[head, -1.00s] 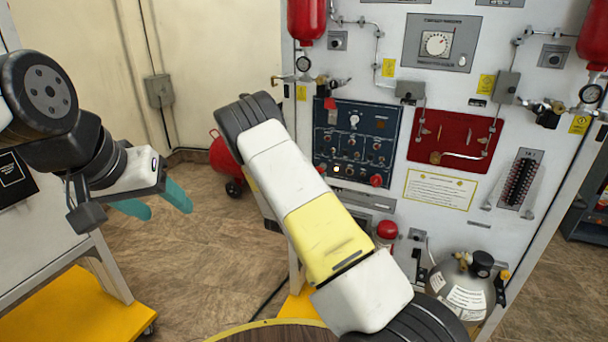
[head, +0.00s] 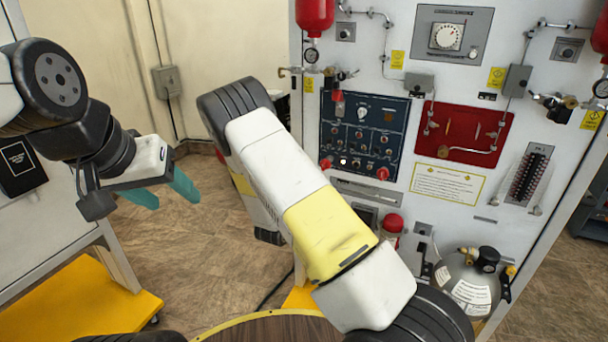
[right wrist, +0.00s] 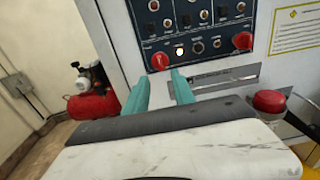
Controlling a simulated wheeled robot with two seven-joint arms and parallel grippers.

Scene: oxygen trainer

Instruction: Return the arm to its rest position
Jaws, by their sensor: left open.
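My right arm (head: 325,225), with white and yellow links, crosses the middle of the head view in front of the panel. Its gripper is hidden there. In the right wrist view my right gripper (right wrist: 161,79) shows two teal fingers apart with nothing between them. They point toward the lower edge of the dark blue switch panel (right wrist: 205,28); whether they touch it I cannot tell. My left gripper (head: 166,192) is open and empty at the left of the head view, over the floor. The switch panel also shows in the head view (head: 388,115).
The white trainer wall (head: 505,215) stands close in front, with a red plate (head: 463,120), a red knob (head: 393,223) and a gas cylinder (head: 468,275). A red compressor (right wrist: 90,97) stands on the floor. A yellow-based cart (head: 80,312) is at left. Brown floor (head: 215,270) lies between.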

